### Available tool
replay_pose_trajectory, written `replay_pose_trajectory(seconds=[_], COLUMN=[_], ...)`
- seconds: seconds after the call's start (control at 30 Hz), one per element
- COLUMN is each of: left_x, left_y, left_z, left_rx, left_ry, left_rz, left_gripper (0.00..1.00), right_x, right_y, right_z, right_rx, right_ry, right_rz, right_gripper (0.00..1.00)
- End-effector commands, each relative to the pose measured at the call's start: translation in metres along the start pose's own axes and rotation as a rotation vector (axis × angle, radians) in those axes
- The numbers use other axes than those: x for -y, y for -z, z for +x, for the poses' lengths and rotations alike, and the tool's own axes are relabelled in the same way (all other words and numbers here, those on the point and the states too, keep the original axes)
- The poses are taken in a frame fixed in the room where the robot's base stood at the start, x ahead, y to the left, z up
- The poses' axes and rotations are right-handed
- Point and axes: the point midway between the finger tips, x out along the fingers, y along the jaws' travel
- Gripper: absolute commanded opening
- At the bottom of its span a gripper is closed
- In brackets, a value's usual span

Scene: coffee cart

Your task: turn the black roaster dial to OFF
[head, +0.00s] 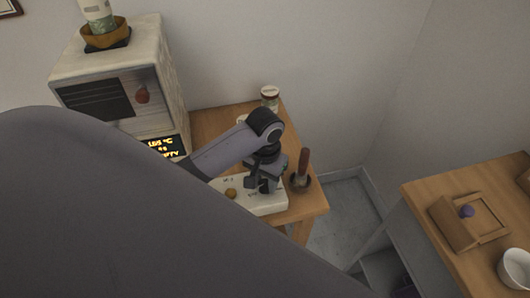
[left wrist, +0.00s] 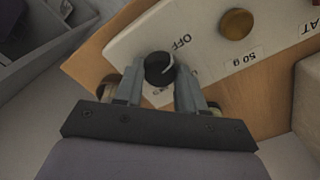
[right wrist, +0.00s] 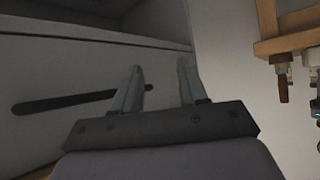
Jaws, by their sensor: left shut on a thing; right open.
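The black roaster dial (left wrist: 158,68) sits on a white control panel (left wrist: 200,30), and a pale mark shows on its top. The word OFF is printed on the panel just above and right of it in the left wrist view. My left gripper (left wrist: 160,82) is shut on the dial, one finger on each side. In the head view my left gripper (head: 262,186) is over the right end of the white panel (head: 270,208) and hides the dial. My right gripper (right wrist: 162,82) is open and empty in front of a grey cabinet front.
A brass knob (left wrist: 236,24) is beside the dial on the panel. The white roaster (head: 115,75) with a lit display stands at left. A jar (head: 270,97) and a wooden-handled tool (head: 303,168) are near the arm. Another table (head: 430,190) carries a wooden box and white bowl (head: 515,268).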

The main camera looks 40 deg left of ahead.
Motion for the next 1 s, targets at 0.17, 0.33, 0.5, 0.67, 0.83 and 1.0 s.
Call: replay_pose_trajectory(seconds=[0.17, 0.33, 0.5, 0.67, 0.83, 1.0], left_x=[0.001, 0.001, 0.0, 0.0, 0.0, 0.0], left_y=[0.001, 0.001, 0.001, 0.001, 0.002, 0.002], left_z=[-0.002, -0.002, -0.001, -0.001, -0.013, -0.042], left_rx=[-0.004, -0.005, -0.004, -0.002, -0.006, -0.007], left_ry=[0.0, 0.0, 0.0, 0.0, -0.001, -0.001], left_rz=[-0.006, -0.005, -0.004, -0.003, -0.003, -0.004], left_gripper=[0.09, 0.42, 0.65, 0.65, 0.65, 0.65], right_x=[0.0, 0.0, 0.0, 0.0, 0.0, 0.0], right_y=[0.0, 0.0, 0.0, 0.0, -0.001, -0.001], right_z=[0.0, 0.0, 0.0, 0.0, 0.001, 0.001], right_rx=[0.0, 0.0, 0.0, 0.0, 0.001, 0.001], right_ry=[0.0, 0.0, 0.0, 0.0, 0.0, 0.0], right_rz=[0.0, 0.0, 0.0, 0.0, 0.0, 0.0], right_gripper=[0.43, 0.43, 0.43, 0.43, 0.43, 0.43])
